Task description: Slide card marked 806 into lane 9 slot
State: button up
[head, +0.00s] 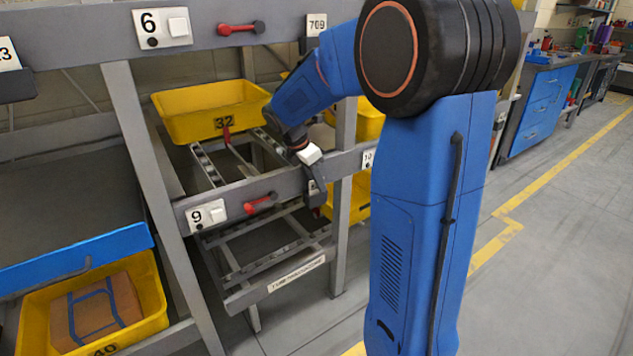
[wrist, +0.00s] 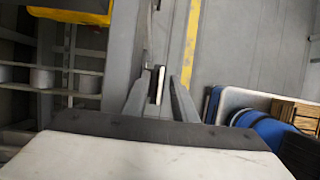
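The lane 9 label plate (head: 207,215) is on the grey rail at the middle left, beside a red lever. A dark card holder (head: 318,196) is on the same rail farther right, just below my gripper (head: 313,178). In the wrist view the two grey fingers of my gripper (wrist: 160,82) stand apart. A thin upright card (wrist: 161,84) with a pale edge shows edge-on between them, against a dark strip, with a gap to each finger. Its marking cannot be read in either view. My gripper hides part of the holder in the head view.
A yellow tray marked 32 (head: 210,112) sits on the rollers behind the rail. A card marked 709 (head: 317,25) is in a holder on the upper rail. A yellow tray (head: 150,290) with a box is at lower left. The floor at right is clear.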

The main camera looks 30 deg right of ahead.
jog(key=v, duration=1.1)
jog(key=shift+a+r, duration=0.2)
jog(key=shift+r, duration=0.15)
jog(key=s+a+f+m+t+y, duration=0.1)
jog(key=s+a+f+m, duration=0.1)
jog(key=s+m, duration=0.4)
jog(key=s+a+f+m+t+y, duration=0.2)
jog(key=s+a+m, duration=0.3)
jog(key=s, duration=0.9)
jog(key=s+a+f+m+t+y, duration=0.1)
jog(key=s+a+f+m, duration=0.3)
jog(key=s+m, duration=0.3)
jog(key=s, duration=0.3)
jog(key=shift+t, duration=0.3)
jog(key=shift+o, duration=0.6)
jog(key=shift+a+f, duration=0.1)
